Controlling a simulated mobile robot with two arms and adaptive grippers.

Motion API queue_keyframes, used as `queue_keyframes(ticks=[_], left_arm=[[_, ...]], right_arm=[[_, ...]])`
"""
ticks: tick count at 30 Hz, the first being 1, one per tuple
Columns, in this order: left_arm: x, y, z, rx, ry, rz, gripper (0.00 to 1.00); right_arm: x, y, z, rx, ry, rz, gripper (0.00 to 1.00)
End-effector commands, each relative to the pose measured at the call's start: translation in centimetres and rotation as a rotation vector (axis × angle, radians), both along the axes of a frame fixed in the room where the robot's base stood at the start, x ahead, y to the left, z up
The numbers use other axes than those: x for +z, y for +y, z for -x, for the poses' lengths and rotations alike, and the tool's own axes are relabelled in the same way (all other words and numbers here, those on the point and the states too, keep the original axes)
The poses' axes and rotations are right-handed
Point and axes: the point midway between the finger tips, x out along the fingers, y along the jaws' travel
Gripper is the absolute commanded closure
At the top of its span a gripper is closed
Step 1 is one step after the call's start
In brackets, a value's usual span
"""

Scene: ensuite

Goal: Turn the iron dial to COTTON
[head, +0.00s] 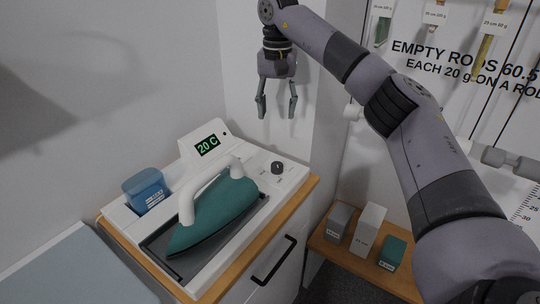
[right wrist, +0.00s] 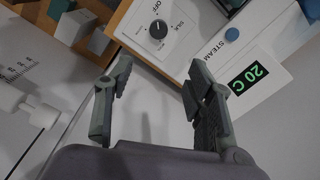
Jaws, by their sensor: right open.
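The dark round dial (head: 278,168) sits on the white top of the ironing station, to the right of the iron. The dial also shows in the right wrist view (right wrist: 158,29), with the words OFF and SILK printed beside it; I cannot read its pointer for certain. The teal iron (head: 218,212) with a white handle rests on its dark tray. The station's display (head: 208,145) reads 20 C in green. My right gripper (head: 276,108) is open and empty, pointing down, above and apart from the dial. My left gripper is not in view.
A blue water container (head: 147,187) stands at the station's left. The wooden cabinet (head: 246,279) has a dark handle. A low wooden shelf (head: 340,262) with small blocks stands to the right. Walls rise close behind the station. The air between gripper and dial looks clear.

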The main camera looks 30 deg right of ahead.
Motion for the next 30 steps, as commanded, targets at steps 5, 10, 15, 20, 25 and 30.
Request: queue_keyframes(ticks=[5,10,15,20,25,30], left_arm=[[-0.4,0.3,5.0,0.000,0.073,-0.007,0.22],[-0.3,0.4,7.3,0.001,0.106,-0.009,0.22],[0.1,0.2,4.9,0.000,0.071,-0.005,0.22],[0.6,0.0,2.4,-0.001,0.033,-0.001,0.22],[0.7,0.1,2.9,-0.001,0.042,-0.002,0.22],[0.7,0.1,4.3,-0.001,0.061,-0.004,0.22]], right_arm=[[-3.3,-0.1,0.1,0.000,0.006,0.000,0.51],[-7.1,0.0,0.2,0.000,0.007,-0.001,0.51],[-10.8,0.0,0.2,0.000,0.006,-0.001,0.51],[-13.8,0.0,0.2,0.000,0.005,0.000,0.51],[-15.8,0.0,0.2,0.000,0.004,-0.002,0.51],[-16.6,0.0,0.2,0.000,0.002,-0.003,0.51]])
